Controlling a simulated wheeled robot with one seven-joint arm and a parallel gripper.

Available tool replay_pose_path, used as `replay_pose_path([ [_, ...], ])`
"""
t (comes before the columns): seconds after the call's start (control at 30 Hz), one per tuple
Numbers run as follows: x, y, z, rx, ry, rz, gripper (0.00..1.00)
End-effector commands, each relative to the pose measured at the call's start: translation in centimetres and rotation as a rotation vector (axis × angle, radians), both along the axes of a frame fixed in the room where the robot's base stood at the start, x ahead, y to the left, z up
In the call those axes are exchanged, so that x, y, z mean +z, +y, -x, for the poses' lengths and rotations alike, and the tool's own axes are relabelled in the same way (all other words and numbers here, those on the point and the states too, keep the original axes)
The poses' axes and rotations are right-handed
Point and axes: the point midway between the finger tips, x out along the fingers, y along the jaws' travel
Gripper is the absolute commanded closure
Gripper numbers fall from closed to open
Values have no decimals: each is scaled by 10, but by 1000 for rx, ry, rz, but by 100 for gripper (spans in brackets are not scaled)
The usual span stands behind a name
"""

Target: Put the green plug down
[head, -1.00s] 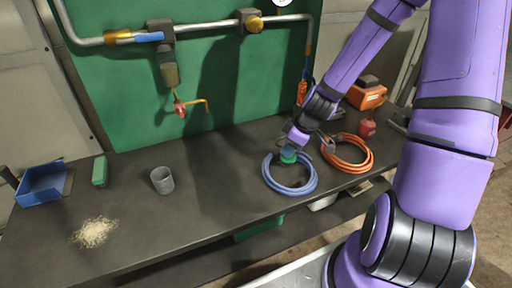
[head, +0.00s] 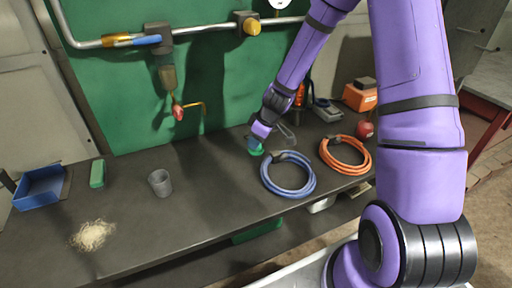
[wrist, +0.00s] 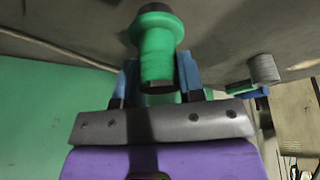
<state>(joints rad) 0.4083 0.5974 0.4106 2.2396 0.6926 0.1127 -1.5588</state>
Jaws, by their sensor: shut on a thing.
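The green plug (head: 256,152) is at the end of my arm, just behind the blue hose coil in the head view. My gripper (head: 257,144) points down at the bench (head: 210,185) there. In the wrist view, the plug (wrist: 157,50) is a green cylinder with a dark far end, between the blue fingers of my gripper (wrist: 158,80). The fingers are shut on it. The plug is low over the bench top, but I cannot tell whether it touches.
A blue hose coil (head: 290,193) lies just in front of the plug, and an orange coil (head: 347,171) lies to the right. A grey cup (head: 160,183), green block (head: 97,173) and blue bin (head: 40,188) stand left. The bench between cup and plug is clear.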

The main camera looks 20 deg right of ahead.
Motion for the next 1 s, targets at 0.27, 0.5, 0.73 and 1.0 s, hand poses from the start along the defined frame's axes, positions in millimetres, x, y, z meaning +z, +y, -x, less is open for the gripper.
replay_pose_path([
  [0.27, -29, 0, 0, -2, 2, -2, 91],
  [0.5, -34, 0, 0, 0, 0, 0, 91],
  [0.73, -36, 0, 0, 0, 1, 0, 91],
  [1.0, -36, 0, 0, 0, 1, 0, 39],
])
